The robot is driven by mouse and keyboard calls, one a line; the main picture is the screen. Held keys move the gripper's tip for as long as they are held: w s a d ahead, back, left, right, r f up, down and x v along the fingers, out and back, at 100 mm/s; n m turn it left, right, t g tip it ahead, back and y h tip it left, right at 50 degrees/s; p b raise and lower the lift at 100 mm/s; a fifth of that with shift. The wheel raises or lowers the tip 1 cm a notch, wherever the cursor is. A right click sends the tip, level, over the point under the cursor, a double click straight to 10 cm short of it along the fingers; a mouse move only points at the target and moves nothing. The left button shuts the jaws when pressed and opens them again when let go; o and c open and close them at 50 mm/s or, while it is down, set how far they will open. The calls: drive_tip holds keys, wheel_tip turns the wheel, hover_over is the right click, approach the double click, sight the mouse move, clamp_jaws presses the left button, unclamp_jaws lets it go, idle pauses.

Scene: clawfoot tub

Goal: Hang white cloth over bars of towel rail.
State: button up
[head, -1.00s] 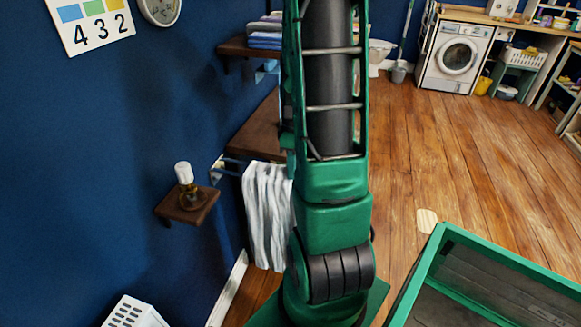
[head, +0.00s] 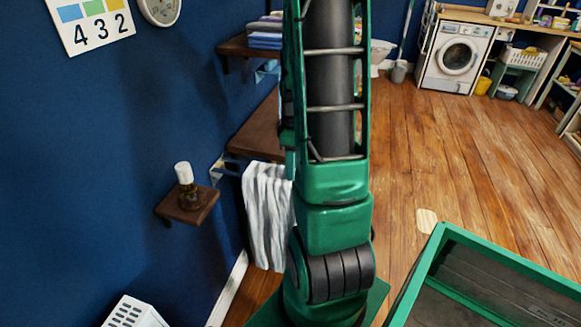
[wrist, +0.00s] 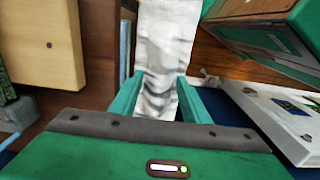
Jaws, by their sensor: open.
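The white cloth (head: 263,215) hangs down in folds beside the wall, with its top at the level of the towel rail (head: 228,167). My arm hides the cloth's right side, and most of the rail's bars are covered. In the wrist view the cloth (wrist: 166,35) runs down from the top edge to between the fingertips of my gripper (wrist: 157,88). The two fingers stand wide apart, one on each side of the cloth. Whether they touch it I cannot tell. In the head view the gripper is hidden.
A small wall shelf with a bottle (head: 187,190) is left of the cloth. Dark wooden shelves (head: 255,125) are behind it. A white basket (head: 135,313) stands at lower left. A green-framed box (head: 490,285) is at lower right. The wooden floor (head: 440,150) beyond is largely clear.

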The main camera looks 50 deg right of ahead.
drive_tip(key=shift+r, duration=3.55)
wheel_tip(320, 180, up, 11)
drive_tip(key=shift+f, duration=0.15)
drive_tip(key=shift+w+a, duration=0.1)
drive_tip(key=s+a+f+m, duration=0.4)
drive_tip(key=s+a+m, duration=0.7)
drive_tip(key=a, duration=0.5)
drive_tip(key=s, duration=0.2)
drive_tip(key=shift+s+a, duration=0.2)
drive_tip(key=shift+s, duration=0.15)
